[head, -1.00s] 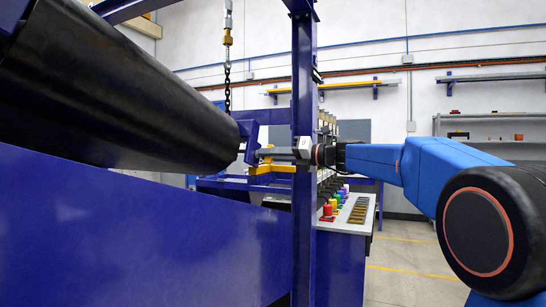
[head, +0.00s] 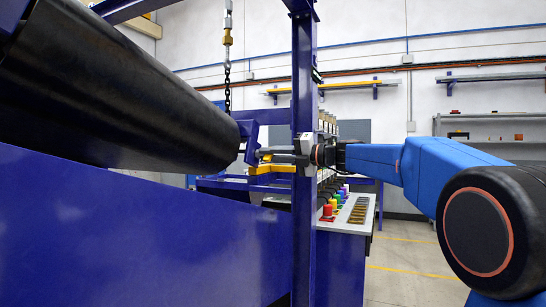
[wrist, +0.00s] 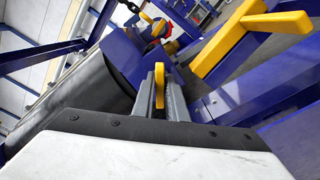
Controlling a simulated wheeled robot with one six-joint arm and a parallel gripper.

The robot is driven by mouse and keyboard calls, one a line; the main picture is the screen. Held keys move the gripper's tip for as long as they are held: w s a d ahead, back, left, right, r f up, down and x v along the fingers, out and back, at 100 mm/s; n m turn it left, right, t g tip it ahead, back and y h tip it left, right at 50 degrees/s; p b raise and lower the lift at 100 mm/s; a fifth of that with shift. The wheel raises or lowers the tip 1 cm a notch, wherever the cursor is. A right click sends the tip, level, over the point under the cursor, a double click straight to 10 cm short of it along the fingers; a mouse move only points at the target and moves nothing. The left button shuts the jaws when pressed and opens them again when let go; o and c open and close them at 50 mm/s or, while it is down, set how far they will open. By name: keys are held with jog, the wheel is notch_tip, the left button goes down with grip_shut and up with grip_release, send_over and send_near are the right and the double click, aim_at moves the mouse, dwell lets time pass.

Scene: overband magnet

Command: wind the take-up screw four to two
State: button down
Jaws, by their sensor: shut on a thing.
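My gripper (head: 272,152) reaches in from the right, past the blue upright, to the end of the black belt roll. In the wrist view its two grey fingers (wrist: 160,92) are shut on a slim yellow bar (wrist: 159,82), which stands upright between them. The bar looks like part of the take-up screw's handle, but the screw itself is hidden. A larger yellow piece with crossing arms (wrist: 240,42) shows at the upper right of the wrist view, apart from the fingers. In the head view a yellow piece (head: 272,170) sits just below the fingers.
The black belt (head: 120,95) and blue frame (head: 150,220) fill the left. A chain (head: 227,70) hangs behind. A console with coloured knobs (head: 345,212) stands below my arm.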

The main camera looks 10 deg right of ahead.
jog(key=shift+m, duration=0.4)
jog(key=shift+m, duration=1.3)
jog(key=c, duration=1.7)
grip_release()
jog(key=shift+d, duration=0.1)
jog(key=v, duration=1.7)
jog(key=shift+s+d, duration=0.1)
jog(key=shift+s, duration=0.05)
jog(key=shift+c, duration=0.8)
